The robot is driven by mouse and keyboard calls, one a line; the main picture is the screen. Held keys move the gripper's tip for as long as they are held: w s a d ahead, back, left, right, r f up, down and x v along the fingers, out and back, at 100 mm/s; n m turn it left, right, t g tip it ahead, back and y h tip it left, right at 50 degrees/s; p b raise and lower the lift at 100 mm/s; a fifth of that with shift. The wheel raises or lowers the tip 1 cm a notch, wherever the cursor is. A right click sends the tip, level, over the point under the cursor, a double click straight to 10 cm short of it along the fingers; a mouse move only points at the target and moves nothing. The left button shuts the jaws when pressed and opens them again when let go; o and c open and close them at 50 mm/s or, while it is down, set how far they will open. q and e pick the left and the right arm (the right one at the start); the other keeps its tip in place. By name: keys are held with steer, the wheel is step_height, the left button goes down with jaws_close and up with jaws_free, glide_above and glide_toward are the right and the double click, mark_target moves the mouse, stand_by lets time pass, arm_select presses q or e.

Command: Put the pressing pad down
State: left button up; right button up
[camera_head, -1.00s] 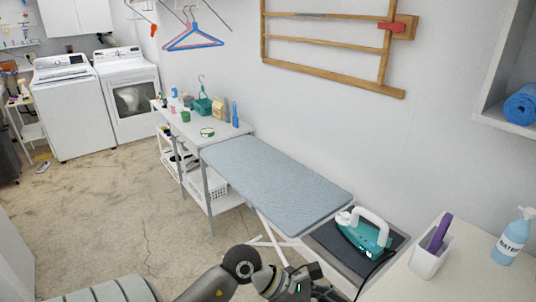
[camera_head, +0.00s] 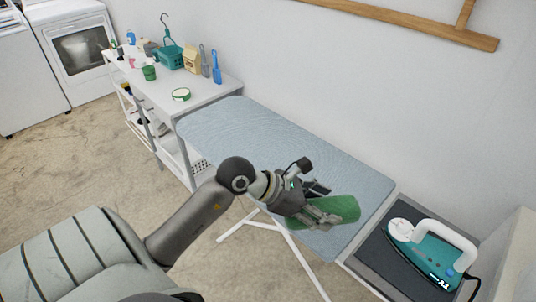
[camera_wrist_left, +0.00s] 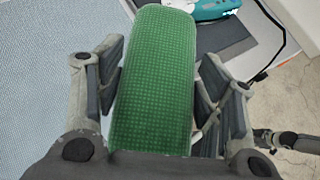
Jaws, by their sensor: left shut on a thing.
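The pressing pad (camera_head: 330,210) is a green, rounded, cloth-covered pad. My left gripper (camera_head: 322,207) is shut on it and holds it over the near right part of the blue ironing board (camera_head: 262,140). In the left wrist view the green pad (camera_wrist_left: 153,75) lies between the two dark fingers of the left gripper (camera_wrist_left: 158,90), with the board's blue cloth (camera_wrist_left: 50,60) to the left. I cannot tell whether the pad touches the board.
A teal and white iron (camera_head: 432,252) rests on a dark rest plate (camera_head: 385,262) right of the board. A white table (camera_head: 205,93) with a green tin (camera_head: 181,95), a teal basket (camera_head: 172,57) and bottles stands beyond the board. Most of the board's top is bare.

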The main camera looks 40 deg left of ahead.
arm_select(q)
steer(key=w+a+r+n+t+y+b, duration=0.3)
steer(key=w+a+n+y+b, duration=0.35)
steer(key=w+b, duration=0.35)
steer(key=p, duration=0.3)
glide_above(287, 162)
steer(key=s+d, duration=0.4)
steer(key=shift+n, duration=0.45)
step_height(287, 162, down, 8)
steer(key=shift+s+d+f, duration=0.1)
steer(key=shift+s+f, duration=0.05)
steer(key=shift+f, duration=0.05)
steer(key=shift+a+f, duration=0.4)
steer(key=shift+f, duration=0.1)
steer(key=f, duration=0.3)
steer(key=shift+w+a+f+p, duration=0.2)
steer(key=shift+f+p, duration=0.1)
steer(key=shift+p, duration=0.05)
steer(key=o, duration=1.3)
steer(key=shift+c, duration=0.2)
arm_select(e)
step_height(287, 162, down, 9)
steer(key=shift+s+d, duration=0.3)
steer(key=shift+s, duration=0.1)
arm_select(q)
steer(key=shift+s, duration=0.1)
arm_select(e)
steer(key=shift+r, duration=0.1)
